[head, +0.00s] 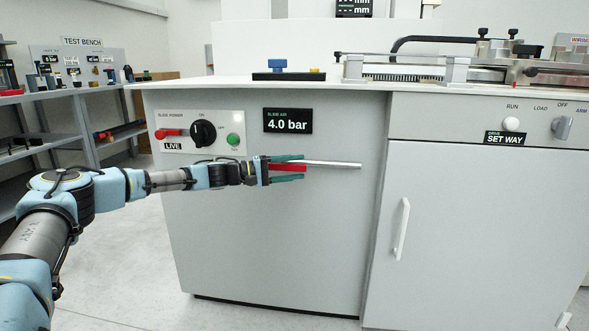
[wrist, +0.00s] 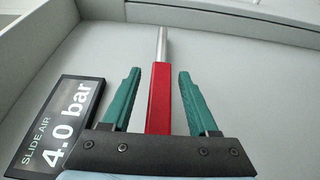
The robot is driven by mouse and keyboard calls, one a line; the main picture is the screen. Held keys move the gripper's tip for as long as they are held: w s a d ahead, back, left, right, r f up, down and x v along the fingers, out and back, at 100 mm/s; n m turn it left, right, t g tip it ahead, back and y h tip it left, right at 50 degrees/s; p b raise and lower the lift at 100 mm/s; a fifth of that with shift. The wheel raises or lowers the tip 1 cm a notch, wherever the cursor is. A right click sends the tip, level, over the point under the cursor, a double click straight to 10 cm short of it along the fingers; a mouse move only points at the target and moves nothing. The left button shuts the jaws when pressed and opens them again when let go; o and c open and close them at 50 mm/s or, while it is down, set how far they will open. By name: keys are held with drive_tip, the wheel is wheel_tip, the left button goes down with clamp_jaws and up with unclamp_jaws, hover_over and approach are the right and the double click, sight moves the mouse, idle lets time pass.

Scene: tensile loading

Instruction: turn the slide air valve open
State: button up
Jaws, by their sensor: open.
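The slide air valve shows as a red lever (head: 289,168) in line with a silver pipe (head: 338,164) on the front of the grey cabinet. The lever lies level, along the pipe. In the wrist view the red lever (wrist: 160,98) runs up the middle to the silver pipe (wrist: 162,44). My gripper (head: 303,167) is open, its green fingers above and below the lever. In the wrist view the gripper (wrist: 160,72) straddles the lever, with a gap on each side. The lever's near end is hidden behind the gripper body. The valve body is not distinguishable.
The slide air display (head: 288,120) reads 4.0 bar, above the lever. A slide power panel (head: 201,132) with a red lever, black knob and green button is at upper left. A white door handle (head: 401,229) stands out at right. The cabinet front below is clear.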

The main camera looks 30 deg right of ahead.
drive_tip(key=shift+a, duration=0.1)
drive_tip(key=v, duration=1)
drive_tip(key=shift+a, duration=0.3)
drive_tip(key=shift+w, duration=0.1)
